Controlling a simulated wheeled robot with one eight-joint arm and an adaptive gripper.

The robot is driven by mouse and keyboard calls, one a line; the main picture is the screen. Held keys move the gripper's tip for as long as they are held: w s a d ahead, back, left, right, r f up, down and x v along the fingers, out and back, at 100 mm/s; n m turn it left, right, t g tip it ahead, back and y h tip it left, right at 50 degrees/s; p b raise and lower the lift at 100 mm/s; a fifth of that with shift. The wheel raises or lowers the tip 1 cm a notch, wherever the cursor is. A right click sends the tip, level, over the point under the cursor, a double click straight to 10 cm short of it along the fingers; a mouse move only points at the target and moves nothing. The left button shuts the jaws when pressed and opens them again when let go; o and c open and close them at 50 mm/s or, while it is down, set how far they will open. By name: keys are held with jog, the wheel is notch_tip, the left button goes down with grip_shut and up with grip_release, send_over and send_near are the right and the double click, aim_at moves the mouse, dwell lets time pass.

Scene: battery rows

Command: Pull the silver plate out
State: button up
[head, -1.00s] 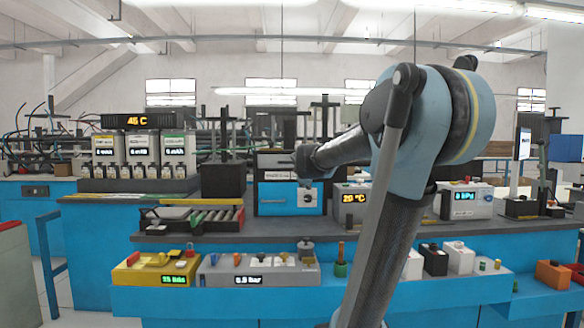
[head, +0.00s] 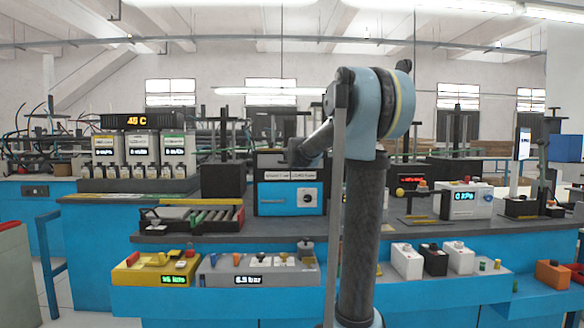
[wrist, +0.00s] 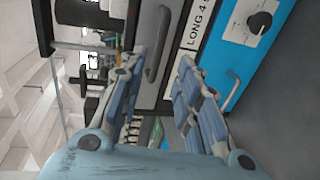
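A blue and black box (head: 275,199) stands on the bench, with a label strip and a pale plate with a black knob (head: 307,198) on its front. I cannot tell for sure which part is the silver plate. In the wrist view the box front (wrist: 228,65) is turned on its side; a grey bar handle (wrist: 157,48) is on its dark section and a thin silver handle (wrist: 233,92) on its blue section. My gripper (wrist: 163,60) is open and empty, its fingertips on either side of the grey handle in the picture. Contact cannot be told.
A roller tray (head: 190,217) lies left of the box. A yellow unit (head: 155,272) and a grey unit (head: 258,272) sit on the lower front shelf. A white readout unit (head: 463,200) stands to the right. My arm hides part of the bench middle.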

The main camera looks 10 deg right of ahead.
jog(key=x, duration=1.1)
jog(key=shift+w, duration=0.25)
jog(key=shift+c, duration=0.3)
grip_shut()
